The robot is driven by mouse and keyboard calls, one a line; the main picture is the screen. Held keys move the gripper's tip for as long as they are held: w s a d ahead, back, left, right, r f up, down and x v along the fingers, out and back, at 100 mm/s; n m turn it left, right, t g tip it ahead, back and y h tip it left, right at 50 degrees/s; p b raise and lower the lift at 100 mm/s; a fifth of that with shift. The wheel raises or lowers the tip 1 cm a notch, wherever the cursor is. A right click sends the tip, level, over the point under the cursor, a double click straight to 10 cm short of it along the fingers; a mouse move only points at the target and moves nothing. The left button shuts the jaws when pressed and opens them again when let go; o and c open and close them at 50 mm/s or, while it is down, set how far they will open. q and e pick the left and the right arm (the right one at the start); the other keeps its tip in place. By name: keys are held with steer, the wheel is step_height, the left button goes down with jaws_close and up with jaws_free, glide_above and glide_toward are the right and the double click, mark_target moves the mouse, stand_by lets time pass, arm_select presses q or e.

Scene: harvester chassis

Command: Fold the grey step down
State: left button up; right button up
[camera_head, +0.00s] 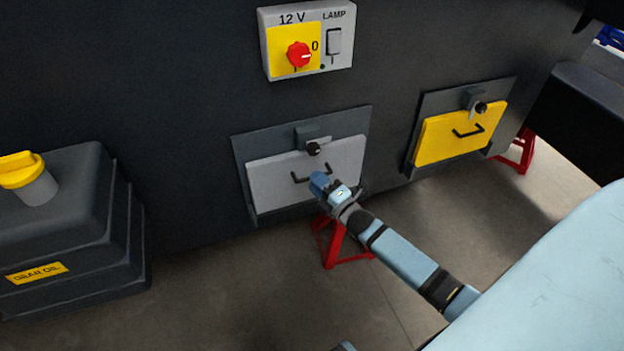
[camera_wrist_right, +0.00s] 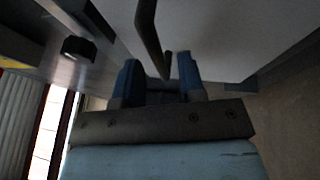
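The grey step (camera_head: 275,180) is a light grey panel standing folded up against its dark frame on the chassis wall. A dark bracket with a black knob (camera_head: 313,148) sits at its top edge. A black bar handle (camera_head: 298,178) is on its face; part of it is hidden by my gripper. My right gripper (camera_head: 325,184) is at the right end of this handle. In the right wrist view the two blue fingers (camera_wrist_right: 157,78) are apart, with the dark handle (camera_wrist_right: 150,38) reaching down between them. I see no grip on it.
A yellow step (camera_head: 455,137) with its own handle and knob is folded up to the right. A red stand (camera_head: 342,245) is below the grey step. A gear oil can (camera_head: 60,220) stands at left. A switch panel (camera_head: 308,42) is above. Floor in front is clear.

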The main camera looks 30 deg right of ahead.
steer(key=shift+x, duration=1.15)
jaws_close()
steer(key=shift+f+b, duration=0.15)
steer(key=shift+b, duration=0.15)
